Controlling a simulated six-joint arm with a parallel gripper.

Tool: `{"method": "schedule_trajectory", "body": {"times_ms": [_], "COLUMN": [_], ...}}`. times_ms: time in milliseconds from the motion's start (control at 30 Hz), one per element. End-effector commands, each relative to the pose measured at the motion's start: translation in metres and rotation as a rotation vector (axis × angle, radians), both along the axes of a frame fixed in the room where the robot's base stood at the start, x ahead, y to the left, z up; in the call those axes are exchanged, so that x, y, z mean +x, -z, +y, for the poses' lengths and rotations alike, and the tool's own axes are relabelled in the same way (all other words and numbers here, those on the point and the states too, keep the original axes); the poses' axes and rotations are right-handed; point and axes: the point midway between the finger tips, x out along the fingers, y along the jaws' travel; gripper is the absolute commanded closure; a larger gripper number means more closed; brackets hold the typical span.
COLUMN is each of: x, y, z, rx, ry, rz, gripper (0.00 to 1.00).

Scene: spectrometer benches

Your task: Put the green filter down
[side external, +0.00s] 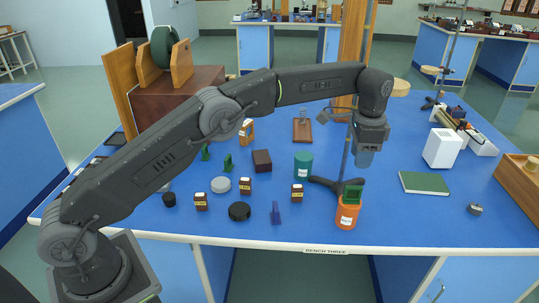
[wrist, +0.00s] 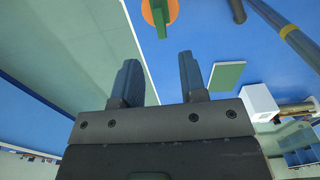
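A small green square filter (side external: 352,194) sits on top of an orange jar (side external: 347,215) near the front edge of the bench. In the wrist view the green filter (wrist: 158,17) shows at the top edge, partly cut off, over the orange jar (wrist: 172,10). My gripper (side external: 364,160) is above the filter and apart from it, pointing down. In the wrist view the two fingers of my gripper (wrist: 160,78) stand apart with nothing between them.
A stand with a tall rod (side external: 346,160) rises close behind my gripper. A teal jar (side external: 303,164), small brown bottles (side external: 297,193) and a black disc (side external: 239,211) lie to the left. A green book (side external: 424,183) and a white box (side external: 442,148) are right.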

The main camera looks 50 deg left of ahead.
Motion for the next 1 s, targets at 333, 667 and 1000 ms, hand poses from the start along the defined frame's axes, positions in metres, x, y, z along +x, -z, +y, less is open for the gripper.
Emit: {"method": "schedule_trajectory", "body": {"times_ms": [333, 667, 1000], "x": [-0.028, -0.138, -0.283], "y": [-0.065, -0.147, -0.146], "z": [0.024, 0.074, 0.111], "rx": [-0.017, -0.065, -0.133], "ry": [-0.108, -0.351, -0.595], "rz": [-0.072, -0.219, -0.366], "gripper": [0.61, 0.61, 0.61]}}
